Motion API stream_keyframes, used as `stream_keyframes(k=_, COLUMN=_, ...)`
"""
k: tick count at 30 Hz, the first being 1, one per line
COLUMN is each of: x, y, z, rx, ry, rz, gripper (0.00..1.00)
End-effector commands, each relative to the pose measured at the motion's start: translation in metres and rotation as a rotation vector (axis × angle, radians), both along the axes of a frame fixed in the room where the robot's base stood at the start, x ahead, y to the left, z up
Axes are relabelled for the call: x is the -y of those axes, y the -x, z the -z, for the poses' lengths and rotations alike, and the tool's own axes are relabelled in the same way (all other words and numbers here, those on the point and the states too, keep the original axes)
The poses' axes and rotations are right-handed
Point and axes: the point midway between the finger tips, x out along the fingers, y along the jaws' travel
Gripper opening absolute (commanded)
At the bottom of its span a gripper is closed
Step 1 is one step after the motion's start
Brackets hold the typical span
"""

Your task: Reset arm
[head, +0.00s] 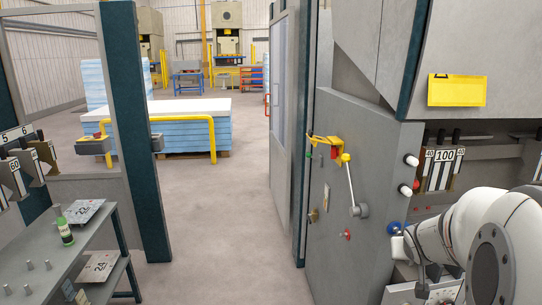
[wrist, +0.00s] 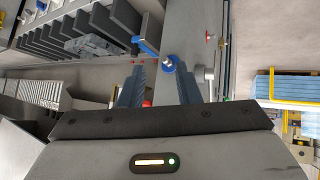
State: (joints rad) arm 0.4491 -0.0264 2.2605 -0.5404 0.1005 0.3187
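My gripper (wrist: 160,76) shows in the wrist view with its two ribbed grey fingers apart. No held object shows between them. A blue round knob (wrist: 168,64) and a small red part lie beyond the gap on the machine. In the head view my white and grey arm (head: 490,235) is bent at the lower right, in front of the panel bender (head: 365,185). I cannot make out the fingers in that view.
The machine side carries a lever with a yellow knob (head: 346,158) and a yellow bracket (head: 324,141). Blue stacked sheets (head: 190,128) are behind. The aisle floor between is clear.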

Motion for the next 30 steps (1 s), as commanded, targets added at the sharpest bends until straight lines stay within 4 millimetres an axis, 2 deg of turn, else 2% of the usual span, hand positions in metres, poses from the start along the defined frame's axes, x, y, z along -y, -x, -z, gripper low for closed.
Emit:
stream_keyframes(k=1, x=-0.03, y=0.014, z=-0.007, rx=-0.036, ry=-0.011, rz=-0.016, gripper=0.3)
stream_keyframes(k=6, x=-0.115, y=0.079, z=-0.01, rx=-0.201, ry=-0.1, rz=-0.075, gripper=0.3)
stream_keyframes(k=9, x=-0.159, y=0.121, z=-0.007, rx=-0.298, ry=-0.16, rz=-0.135, gripper=0.3)
stream_keyframes(k=12, x=-0.192, y=0.157, z=-0.004, rx=-0.378, ry=-0.212, rz=-0.198, gripper=0.3)
stream_keyframes(k=15, x=-0.212, y=0.183, z=-0.001, rx=-0.437, ry=-0.248, rz=-0.246, gripper=0.3)
stream_keyframes(k=18, x=-0.221, y=0.197, z=0.001, rx=-0.468, ry=-0.267, rz=-0.272, gripper=0.3)
stream_keyframes(k=30, x=-0.223, y=0.2, z=0.001, rx=-0.477, ry=-0.272, rz=-0.278, gripper=0.3)
